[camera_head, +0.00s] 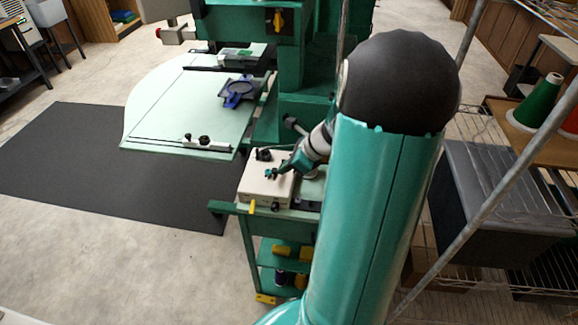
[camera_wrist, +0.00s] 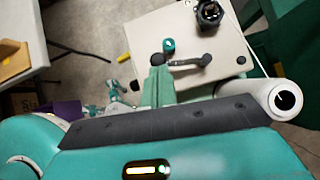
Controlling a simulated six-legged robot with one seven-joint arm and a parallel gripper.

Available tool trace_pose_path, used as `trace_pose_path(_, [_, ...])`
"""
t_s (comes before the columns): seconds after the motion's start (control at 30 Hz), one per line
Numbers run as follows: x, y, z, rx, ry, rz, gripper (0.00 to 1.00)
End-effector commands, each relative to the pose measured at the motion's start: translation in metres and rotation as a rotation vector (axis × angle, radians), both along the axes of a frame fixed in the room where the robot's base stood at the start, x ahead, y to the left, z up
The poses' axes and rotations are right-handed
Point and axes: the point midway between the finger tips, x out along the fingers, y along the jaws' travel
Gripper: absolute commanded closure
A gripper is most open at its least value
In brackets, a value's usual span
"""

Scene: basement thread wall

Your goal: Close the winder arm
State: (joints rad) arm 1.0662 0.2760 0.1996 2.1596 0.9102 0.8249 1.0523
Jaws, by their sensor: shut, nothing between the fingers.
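The bobbin winder is a beige box (camera_head: 256,188) on a green stand in the head view. Its top fills the upper middle of the wrist view (camera_wrist: 146,30). A dark grey winder arm (camera_wrist: 190,63) with rounded ends lies across the top near the box's near edge. A small teal cap (camera_wrist: 168,45) and a black knurled knob (camera_wrist: 210,14) stand behind it. My gripper (camera_wrist: 158,65) is shut and empty, its green fingertips close to the arm's left end; I cannot tell if they touch. In the head view, my gripper (camera_head: 284,168) is over the box's right side.
A green machine with a pale table (camera_head: 180,95) and a blue hoop (camera_head: 238,92) stands behind. A white cylinder (camera_wrist: 272,98) is right of the fingers. Spools (camera_head: 290,252) sit on the stand's lower shelf. A grey bin (camera_head: 490,180) and wire rack are at right.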

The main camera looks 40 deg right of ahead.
Motion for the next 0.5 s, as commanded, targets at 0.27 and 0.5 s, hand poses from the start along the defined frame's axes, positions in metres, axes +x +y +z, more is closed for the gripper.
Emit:
trace_pose_path(0.27, [0.0071, 0.0084, 0.0001, 0.000, 0.001, -0.151, 1.00])
trace_pose_path(0.5, [0.0067, 0.0072, 0.0001, 0.000, 0.000, -0.147, 1.00])
